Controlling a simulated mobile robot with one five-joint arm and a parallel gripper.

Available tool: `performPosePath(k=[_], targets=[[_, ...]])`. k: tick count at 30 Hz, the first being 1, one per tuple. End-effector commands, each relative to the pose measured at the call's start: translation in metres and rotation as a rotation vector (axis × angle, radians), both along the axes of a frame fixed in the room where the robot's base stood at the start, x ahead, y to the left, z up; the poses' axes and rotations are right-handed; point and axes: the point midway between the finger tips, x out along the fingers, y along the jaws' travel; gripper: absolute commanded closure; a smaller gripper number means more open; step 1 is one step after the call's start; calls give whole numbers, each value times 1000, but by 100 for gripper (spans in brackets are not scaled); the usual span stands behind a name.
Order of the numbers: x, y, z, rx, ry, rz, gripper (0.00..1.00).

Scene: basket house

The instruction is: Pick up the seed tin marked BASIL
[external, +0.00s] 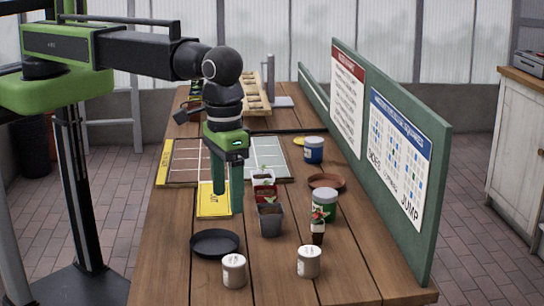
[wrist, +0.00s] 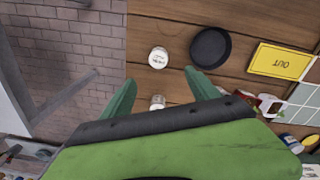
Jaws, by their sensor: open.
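Two small white tins stand at the near end of the wooden table: one at the left (external: 234,272), one at the right (external: 309,263). Both bear dark marks too small to read, so I cannot tell which is BASIL. In the wrist view the left tin (wrist: 158,57) lies ahead of my fingertips, and the right tin (wrist: 157,102) shows between the fingers, partly hidden by the gripper body. A blue tin (external: 314,151) and a green-and-white tin (external: 324,205) stand farther along. My gripper (external: 229,203) is open and empty, pointing down above the table, beyond the white tins.
A black dish (external: 214,243) lies by the left white tin. A grey pot (external: 270,219) and seedling pots (external: 264,186) stand right of my gripper. A yellow OUT card (external: 214,204) lies beneath it. A green board (external: 400,165) walls the right side.

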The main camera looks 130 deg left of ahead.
Motion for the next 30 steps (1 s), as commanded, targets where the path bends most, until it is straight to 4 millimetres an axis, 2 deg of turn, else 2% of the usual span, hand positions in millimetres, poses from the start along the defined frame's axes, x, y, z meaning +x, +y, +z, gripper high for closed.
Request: performPosePath(k=[5,21,30], targets=[[0,0,-14,0,0,-1,30],[2,-1,-122,0,0,-2,30],[3,-1,-130,0,0,-2,30]])
